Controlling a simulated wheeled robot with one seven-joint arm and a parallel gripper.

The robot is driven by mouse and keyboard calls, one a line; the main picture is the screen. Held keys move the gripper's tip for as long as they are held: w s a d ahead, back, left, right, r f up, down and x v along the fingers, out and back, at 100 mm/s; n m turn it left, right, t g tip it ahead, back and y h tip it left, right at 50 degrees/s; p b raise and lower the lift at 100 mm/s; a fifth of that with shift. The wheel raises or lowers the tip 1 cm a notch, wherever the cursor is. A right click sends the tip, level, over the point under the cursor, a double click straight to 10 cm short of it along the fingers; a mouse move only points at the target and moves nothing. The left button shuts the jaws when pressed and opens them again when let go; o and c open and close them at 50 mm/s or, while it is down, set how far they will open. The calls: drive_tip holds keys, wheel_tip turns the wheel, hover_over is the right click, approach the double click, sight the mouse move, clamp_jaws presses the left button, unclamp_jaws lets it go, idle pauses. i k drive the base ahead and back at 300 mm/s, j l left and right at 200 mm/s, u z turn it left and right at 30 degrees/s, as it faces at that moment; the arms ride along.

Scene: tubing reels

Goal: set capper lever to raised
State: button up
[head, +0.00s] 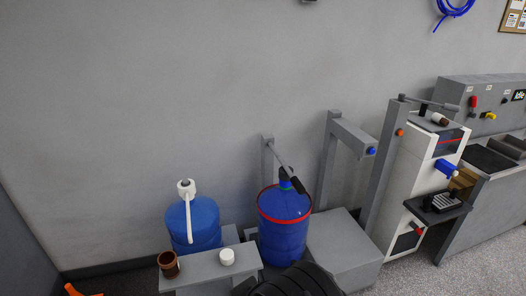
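No label marks the capper. A lever (284,165) with a dark grip is mounted on a grey post (267,158) behind a blue drum (283,228) with a red rim. It slopes down to the right, its grip end near the drum's top. Another grey lever-like arm (430,103) lies nearly level on top of a white machine (418,165). I cannot tell for sure which one is the capper lever. My gripper is not in view.
A blue bottle (204,222) with a white pump stands left. A grey bench (208,270) in front holds a brown cup (169,264) and a white cup (227,257). A grey block (345,248) is right of the drum. A dark ribbed object (295,282) fills the bottom middle.

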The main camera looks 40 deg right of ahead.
sight(285, 172)
drive_tip(key=z, duration=1.3)
